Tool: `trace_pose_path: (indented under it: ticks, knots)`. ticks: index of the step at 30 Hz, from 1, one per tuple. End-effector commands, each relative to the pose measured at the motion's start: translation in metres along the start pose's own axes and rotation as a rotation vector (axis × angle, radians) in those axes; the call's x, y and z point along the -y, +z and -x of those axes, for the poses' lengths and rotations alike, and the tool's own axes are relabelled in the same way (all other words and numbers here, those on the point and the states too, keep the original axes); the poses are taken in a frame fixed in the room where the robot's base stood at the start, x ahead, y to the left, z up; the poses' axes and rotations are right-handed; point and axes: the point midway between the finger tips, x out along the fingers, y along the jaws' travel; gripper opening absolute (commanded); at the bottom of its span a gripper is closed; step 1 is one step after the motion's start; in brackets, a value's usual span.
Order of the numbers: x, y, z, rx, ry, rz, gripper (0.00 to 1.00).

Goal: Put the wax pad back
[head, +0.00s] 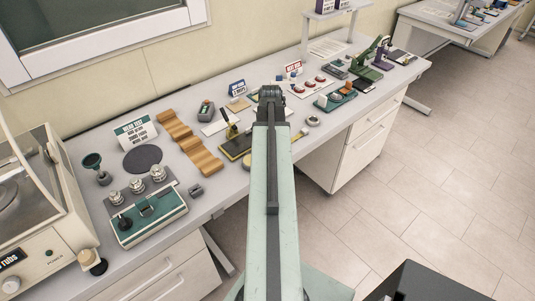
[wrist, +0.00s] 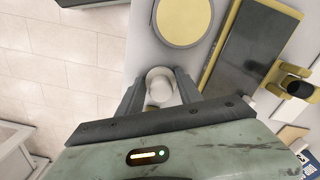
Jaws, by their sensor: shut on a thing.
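My gripper (wrist: 160,88) shows in the wrist view with its two dark fingers on either side of a small pale round piece (wrist: 159,82). It is shut on this piece, which may be the wax pad, though I cannot tell for sure. In the head view my arm covers the fingertips and the held piece.
A dark, yellow-framed tray (wrist: 245,48) lies right of the disc, with a yellow-and-black tool (wrist: 291,80) beside it. A pale ring-shaped item (head: 312,121) lies right of my arm. A brown wavy block (head: 190,143) and a green weight box (head: 148,217) stand left. Floor is open in front.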

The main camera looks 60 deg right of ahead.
Motion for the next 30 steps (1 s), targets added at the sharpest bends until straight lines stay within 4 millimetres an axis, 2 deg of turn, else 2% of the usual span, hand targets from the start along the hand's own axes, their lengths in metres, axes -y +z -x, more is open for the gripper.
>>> trace_pose_path:
  ticks: [9, 10, 12, 23, 26, 30]
  knots:
    - [0.003, 0.001, -0.003, 0.0, 0.0, 0.006, 0.04]
    - [0.003, 0.001, -0.003, 0.0, 0.0, 0.005, 0.45]
    - [0.002, 0.001, -0.001, 0.0, 0.0, 0.005, 0.64]
    - [0.001, 0.0, 0.001, 0.0, 0.0, 0.003, 0.64]
    - [0.001, 0.0, 0.008, 0.0, 0.0, 0.002, 0.64]
    - [0.001, 0.0, 0.029, 0.0, 0.0, 0.002, 0.64]
